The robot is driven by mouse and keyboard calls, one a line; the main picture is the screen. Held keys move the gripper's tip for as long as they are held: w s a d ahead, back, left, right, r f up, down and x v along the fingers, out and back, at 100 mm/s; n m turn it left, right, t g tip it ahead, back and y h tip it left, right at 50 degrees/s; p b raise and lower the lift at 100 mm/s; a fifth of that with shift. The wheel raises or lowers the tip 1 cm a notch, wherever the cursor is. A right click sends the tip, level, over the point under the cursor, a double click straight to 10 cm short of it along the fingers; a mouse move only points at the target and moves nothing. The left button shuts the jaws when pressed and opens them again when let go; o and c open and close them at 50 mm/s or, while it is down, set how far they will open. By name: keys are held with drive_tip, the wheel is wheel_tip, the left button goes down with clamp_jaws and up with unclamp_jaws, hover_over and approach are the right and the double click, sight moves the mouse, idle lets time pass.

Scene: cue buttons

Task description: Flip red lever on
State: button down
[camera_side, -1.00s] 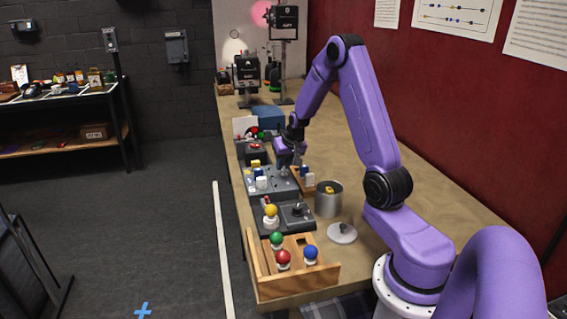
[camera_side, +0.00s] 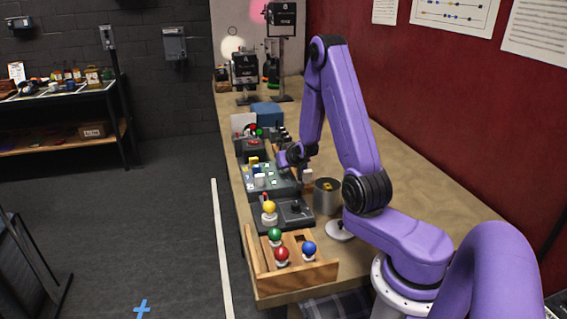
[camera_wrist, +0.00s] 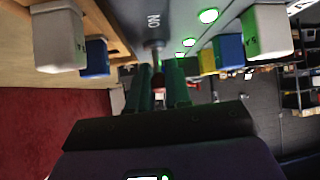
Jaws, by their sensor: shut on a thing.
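My gripper (camera_side: 297,170) is low over the right side of the grey panel (camera_side: 270,183) in the side view. In the wrist view my gripper (camera_wrist: 165,85) has its two fingers close together, shut on a small dark red tip, which looks like the red lever (camera_wrist: 158,78). A grey rod or post meets it, and an ON label (camera_wrist: 153,20) shows beside it. The lever's angle is hard to tell, as the fingers hide most of it. Several green lights (camera_wrist: 208,15) glow on the panel. In the side view the lever is hidden by the gripper.
A metal can (camera_side: 327,198), a grey box (camera_side: 295,213) and a wooden tray with coloured balls (camera_side: 320,272) lie nearer.

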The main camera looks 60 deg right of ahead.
drive_tip(key=shift+s+a+t+h, duration=0.1)
drive_tip(key=shift+a+t+h, duration=0.1)
drive_tip(key=shift+t+h, duration=0.15)
idle(0.5)
drive_tip(key=c, duration=1.1)
unclamp_jaws()
drive_tip(key=shift+v, duration=5.95)
drive_tip(key=shift+s+f, duration=0.1)
